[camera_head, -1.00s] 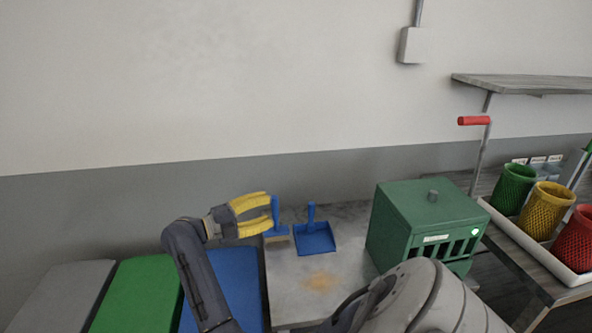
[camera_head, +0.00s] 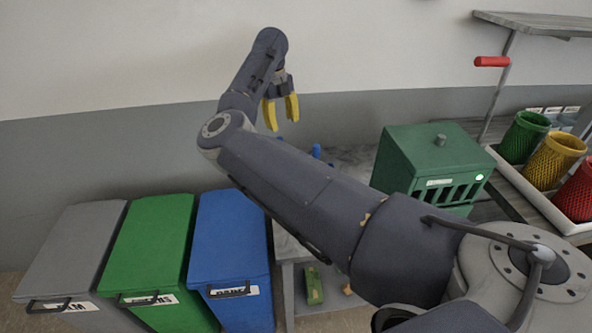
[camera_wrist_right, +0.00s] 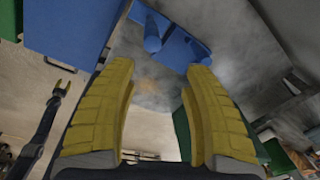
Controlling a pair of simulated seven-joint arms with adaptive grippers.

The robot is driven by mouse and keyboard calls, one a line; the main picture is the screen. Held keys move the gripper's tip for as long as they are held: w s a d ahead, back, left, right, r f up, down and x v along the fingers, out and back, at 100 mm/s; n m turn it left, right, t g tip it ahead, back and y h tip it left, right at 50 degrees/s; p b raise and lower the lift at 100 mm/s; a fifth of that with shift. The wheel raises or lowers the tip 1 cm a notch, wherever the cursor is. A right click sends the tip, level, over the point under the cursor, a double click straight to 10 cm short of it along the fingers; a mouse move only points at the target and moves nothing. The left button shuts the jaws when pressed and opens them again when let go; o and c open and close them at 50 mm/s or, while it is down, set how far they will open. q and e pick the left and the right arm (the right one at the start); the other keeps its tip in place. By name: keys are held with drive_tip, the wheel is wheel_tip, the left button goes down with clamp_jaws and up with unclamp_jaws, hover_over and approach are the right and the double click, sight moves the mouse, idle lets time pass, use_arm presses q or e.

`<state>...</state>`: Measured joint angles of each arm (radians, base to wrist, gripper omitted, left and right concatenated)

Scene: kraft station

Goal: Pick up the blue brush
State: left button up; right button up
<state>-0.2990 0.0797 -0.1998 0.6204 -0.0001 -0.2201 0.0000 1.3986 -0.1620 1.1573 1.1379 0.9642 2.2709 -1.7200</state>
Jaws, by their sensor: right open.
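My right gripper (camera_head: 281,112) is open and empty, with its yellow fingers pointing down above the back of the work table. The fingers also show in the right wrist view (camera_wrist_right: 160,115), with a clear gap between them. A small blue bit just below the fingers in the head view looks like the handle end of the blue brush (camera_head: 281,138). My right arm hides the rest of it. The blue dustpan (camera_head: 316,152) shows only its handle. In the wrist view, blue parts of brush or dustpan lie beyond the fingertips; I cannot separate them surely. A small dark gripper (camera_wrist_right: 62,88) at the left appears to be my left one.
Lidded grey (camera_head: 75,245), green (camera_head: 150,240) and blue (camera_head: 230,235) bins stand left of the table. A green slatted box (camera_head: 430,160) stands right of the tools. Green, yellow and red mesh cups (camera_head: 555,158) sit in a white tray further right.

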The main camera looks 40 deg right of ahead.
drive_tip(key=shift+w+a+r+y, duration=0.45)
drive_tip(key=shift+w+r, duration=0.1)
drive_tip(key=shift+r, duration=0.2)
drive_tip(key=shift+f+t, duration=0.1)
drive_tip(key=shift+t, duration=0.2)
wheel_tip(320, 180, down, 12)
drive_tip(key=shift+r, duration=0.25)
drive_tip(key=shift+w+d+f, duration=0.1)
drive_tip(key=shift+f, duration=1.25)
drive_tip(key=shift+d+f, duration=0.1)
drive_tip(key=shift+f, duration=1.25)
drive_tip(key=shift+c, duration=0.5)
clamp_jaws()
